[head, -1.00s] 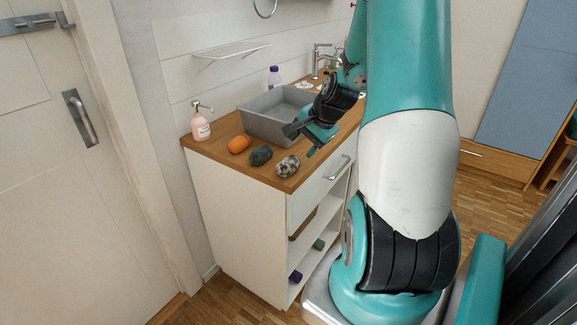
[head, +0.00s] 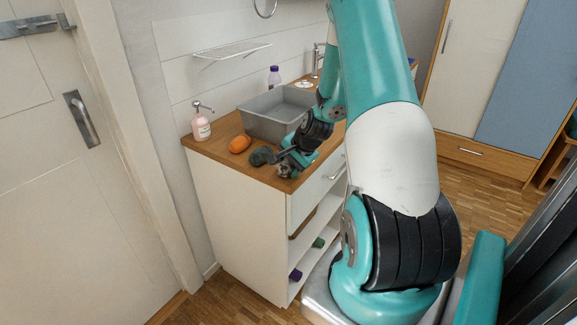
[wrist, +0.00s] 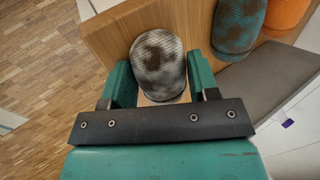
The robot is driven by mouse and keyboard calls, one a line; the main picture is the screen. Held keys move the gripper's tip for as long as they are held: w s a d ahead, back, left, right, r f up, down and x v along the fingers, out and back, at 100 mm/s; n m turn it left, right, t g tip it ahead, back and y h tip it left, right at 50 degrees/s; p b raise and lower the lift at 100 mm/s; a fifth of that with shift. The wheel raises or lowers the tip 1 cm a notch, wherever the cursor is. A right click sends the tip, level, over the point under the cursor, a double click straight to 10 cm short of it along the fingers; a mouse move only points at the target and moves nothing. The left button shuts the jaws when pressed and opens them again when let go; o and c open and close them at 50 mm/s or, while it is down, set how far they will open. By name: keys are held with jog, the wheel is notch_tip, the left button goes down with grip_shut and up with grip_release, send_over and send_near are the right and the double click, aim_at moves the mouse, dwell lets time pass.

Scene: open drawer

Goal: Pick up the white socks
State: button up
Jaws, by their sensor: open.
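The white socks (head: 285,172) are a rolled bundle, whitish with dark patches, at the front edge of the wooden counter. My gripper (head: 290,160) is over them and hides part of them in the head view. In the wrist view the white socks (wrist: 158,62) sit between my two green fingers (wrist: 160,78), one on each side. The gripper is open. I cannot tell whether either finger touches the bundle.
A dark green bundle (head: 261,155) lies just left of the socks, with an orange one (head: 240,144) beyond it. A grey basin (head: 272,118) and a pink soap bottle (head: 201,124) stand behind on the counter (head: 218,146). Purple (head: 295,275) and green (head: 318,242) items are on the shelves below.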

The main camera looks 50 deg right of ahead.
aim_at(289, 162)
jog(key=c, duration=0.6)
jog(key=shift+r, duration=0.1)
notch_tip(289, 162, up, 20)
jog(key=shift+f, duration=0.1)
